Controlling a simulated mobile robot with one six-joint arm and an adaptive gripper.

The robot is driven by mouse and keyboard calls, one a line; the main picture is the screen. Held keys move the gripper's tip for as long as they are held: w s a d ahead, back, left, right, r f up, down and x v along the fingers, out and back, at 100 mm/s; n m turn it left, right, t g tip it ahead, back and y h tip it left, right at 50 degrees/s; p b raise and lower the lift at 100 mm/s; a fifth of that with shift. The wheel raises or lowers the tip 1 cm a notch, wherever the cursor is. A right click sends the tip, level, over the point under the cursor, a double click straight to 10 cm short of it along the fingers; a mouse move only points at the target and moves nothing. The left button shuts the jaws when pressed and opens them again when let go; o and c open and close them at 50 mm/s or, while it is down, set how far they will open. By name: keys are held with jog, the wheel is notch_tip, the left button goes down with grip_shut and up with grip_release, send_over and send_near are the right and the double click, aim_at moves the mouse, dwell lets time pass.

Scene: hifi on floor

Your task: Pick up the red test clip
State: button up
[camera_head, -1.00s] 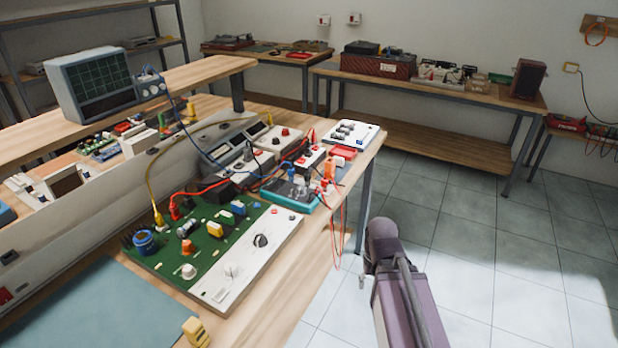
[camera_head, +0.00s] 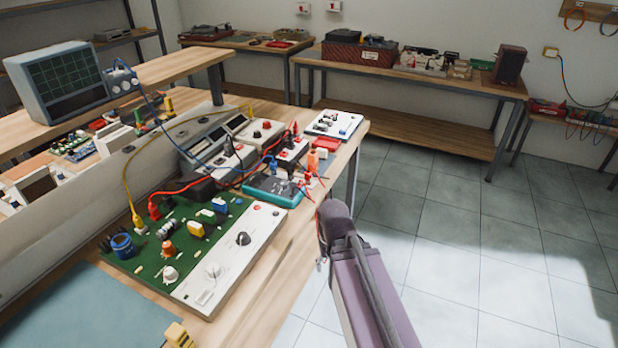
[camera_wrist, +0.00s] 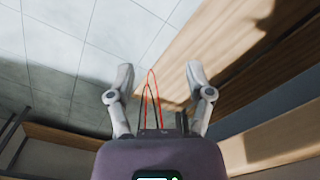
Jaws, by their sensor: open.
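Two red clip-like ends show in the head view. One red clip (camera_head: 153,208) stands at the back of the green circuit board (camera_head: 185,235) on a red cable. A smaller red piece (camera_head: 308,178) lies by the bench's right edge, beside the teal meter (camera_head: 272,191). I cannot tell which is the test clip. My gripper (camera_wrist: 159,76) is open in the wrist view, fingers wide apart. A thin red lead loop (camera_wrist: 152,88) and a dark one show between the fingers, not visibly gripped. In the head view my arm hangs right of the bench edge.
The wooden bench (camera_head: 262,285) is crowded with boxes, cables and an oscilloscope (camera_head: 62,83). A blue mat (camera_head: 85,312) and a yellow part (camera_head: 178,335) lie at its front. Tiled floor (camera_head: 480,260) is open to the right; another table (camera_head: 440,78) stands behind.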

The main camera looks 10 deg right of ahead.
aim_at(308, 172)
jog(key=w+r+m+p, duration=0.3)
jog(key=w+r+p, duration=0.8)
jog(key=w, duration=0.3)
jog(key=w+a+r+m+p, duration=0.1)
jog(key=w+r+m+p, duration=0.3)
jog(key=w+r+p, duration=0.7)
jog(key=w, duration=0.4)
jog(key=shift+r, duration=0.25)
jog(key=shift+f, duration=0.15)
notch_tip(308, 172, down, 8)
jog(key=b, duration=0.8)
jog(key=shift+f, duration=0.15)
jog(key=shift+f, duration=0.15)
jog(key=shift+d+f+b, duration=0.15)
jog(key=shift+f+b, duration=1.1)
jog(key=shift+b, duration=0.1)
jog(key=shift+d+f+b, duration=0.1)
jog(key=shift+f+b, duration=1.15)
jog(key=shift+b, duration=0.1)
